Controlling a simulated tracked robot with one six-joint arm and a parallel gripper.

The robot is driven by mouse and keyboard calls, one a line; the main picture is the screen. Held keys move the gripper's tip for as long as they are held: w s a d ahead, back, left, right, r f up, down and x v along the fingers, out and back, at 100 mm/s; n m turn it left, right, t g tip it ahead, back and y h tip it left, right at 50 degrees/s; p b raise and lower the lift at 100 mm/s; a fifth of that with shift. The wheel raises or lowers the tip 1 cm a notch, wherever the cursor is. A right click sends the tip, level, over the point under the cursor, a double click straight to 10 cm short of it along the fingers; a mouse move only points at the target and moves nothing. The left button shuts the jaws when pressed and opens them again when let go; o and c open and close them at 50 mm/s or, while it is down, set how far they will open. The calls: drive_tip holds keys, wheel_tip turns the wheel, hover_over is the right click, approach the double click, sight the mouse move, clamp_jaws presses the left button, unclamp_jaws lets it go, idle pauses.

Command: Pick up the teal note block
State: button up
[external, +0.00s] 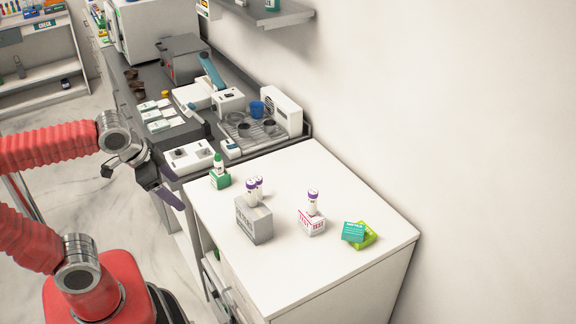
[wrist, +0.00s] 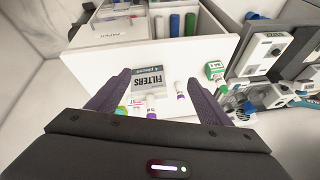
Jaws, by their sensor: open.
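The teal note block (external: 354,231) lies at the right side of the white counter in the external view. It rests partly on a lime-green block (external: 366,240), slightly turned against it. My gripper (external: 143,186) is left of the counter, well away from the note block, with its dark fingers apart and nothing between them. In the wrist view my open gripper (wrist: 158,98) faces the counter top. A small green patch (wrist: 121,110) shows by the left finger there, mostly hidden; I cannot tell which block it is.
On the white counter (external: 290,270) stand a grey filter box (external: 254,222) with purple-capped tubes, a white test box (external: 312,222) with a tube, and a green box (external: 220,180) with a bottle. A wall (external: 480,140) rises behind. The counter's front part is clear.

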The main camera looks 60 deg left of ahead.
drive_tip(key=w+d+r+m+y, duration=0.25)
drive_tip(key=w+m, duration=0.45)
drive_tip(key=w, duration=0.5)
drive_tip(key=w+d+m+t+y, duration=0.1)
drive_tip(key=w+d+m+y, duration=0.3)
drive_tip(key=w+d+m, duration=1)
drive_tip(key=w+d+f+m+t+y, duration=0.1)
drive_tip(key=w+d+f+m+t, duration=0.1)
drive_tip(key=w+d, duration=0.45)
drive_tip(key=w+d+f+m+t+y, duration=0.1)
drive_tip(key=w+d+f+m, duration=0.15)
drive_tip(key=d, duration=0.65)
approach(352, 232)
drive_tip(key=s+d, duration=0.1)
drive_tip(key=s, duration=0.1)
drive_tip(key=shift+w+d+r+n+t, duration=0.1)
drive_tip(key=shift+d+r+n+t, duration=0.15)
drive_tip(key=shift+n+t, duration=0.15)
drive_tip(key=shift+a, duration=0.1)
drive_tip(key=shift+x, duration=4.25)
